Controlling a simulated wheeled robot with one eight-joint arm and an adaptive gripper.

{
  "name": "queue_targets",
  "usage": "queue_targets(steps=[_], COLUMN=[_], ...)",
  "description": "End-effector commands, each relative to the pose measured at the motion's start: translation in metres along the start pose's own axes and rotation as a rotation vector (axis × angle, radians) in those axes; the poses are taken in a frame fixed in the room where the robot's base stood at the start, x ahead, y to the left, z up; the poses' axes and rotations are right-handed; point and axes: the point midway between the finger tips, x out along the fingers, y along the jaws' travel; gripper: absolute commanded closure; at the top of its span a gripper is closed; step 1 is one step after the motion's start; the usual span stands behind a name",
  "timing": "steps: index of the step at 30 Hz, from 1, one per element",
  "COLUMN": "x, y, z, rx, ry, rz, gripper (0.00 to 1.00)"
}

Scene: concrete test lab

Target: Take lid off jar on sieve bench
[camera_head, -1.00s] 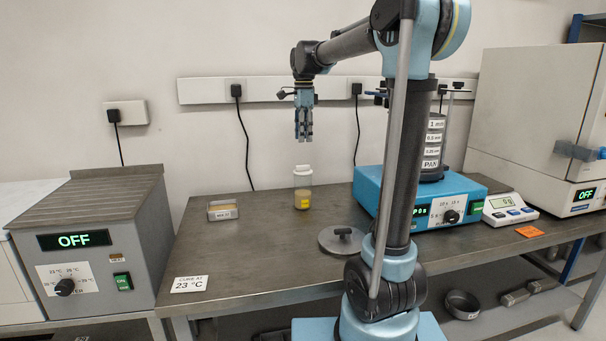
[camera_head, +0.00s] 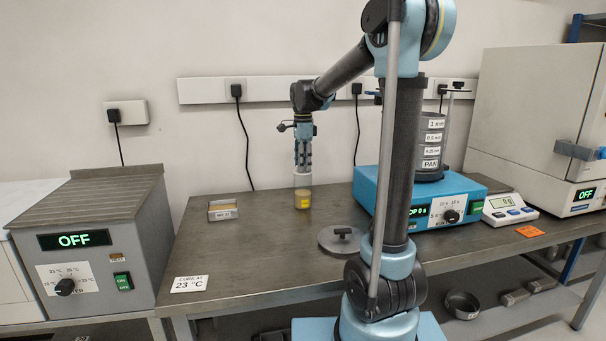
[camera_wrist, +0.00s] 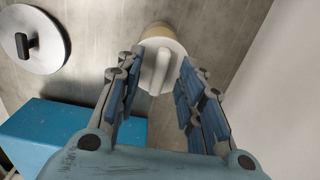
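The jar (camera_head: 302,199) stands upright on the bench, clear-walled with tan contents and a yellow label. Its white lid (camera_wrist: 172,49) with a raised bar handle is on the jar in the wrist view. My gripper (camera_head: 303,169) points straight down right over the jar, its fingers at lid height. In the wrist view my gripper (camera_wrist: 155,88) is open, with the bar handle between its blue finger pads and a gap on each side. In the head view the fingers hide most of the lid.
The bench (camera_head: 262,250) is clear around the jar. A small labelled box (camera_head: 222,210) lies to its left. A round grey metal lid (camera_head: 328,240) with a black knob lies to its right front. The blue sieve shaker (camera_head: 455,199) with its sieve stack (camera_head: 430,140) stands further right.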

Motion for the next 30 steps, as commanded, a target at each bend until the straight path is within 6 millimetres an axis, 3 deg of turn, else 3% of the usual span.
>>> queue_targets(steps=[8,12,13,25,30], x=[0.002,0.002,0.002,0.000,-0.014], y=[0.000,0.000,0.000,0.000,0.000], z=[-0.001,-0.001,-0.001,-0.001,-0.002], rx=[0.001,0.001,0.001,0.002,0.002], ry=[0.000,0.000,0.000,0.000,0.000], rz=[0.000,0.000,0.000,0.000,0.000], gripper=[0.65,0.97,1.00,1.00,1.00])
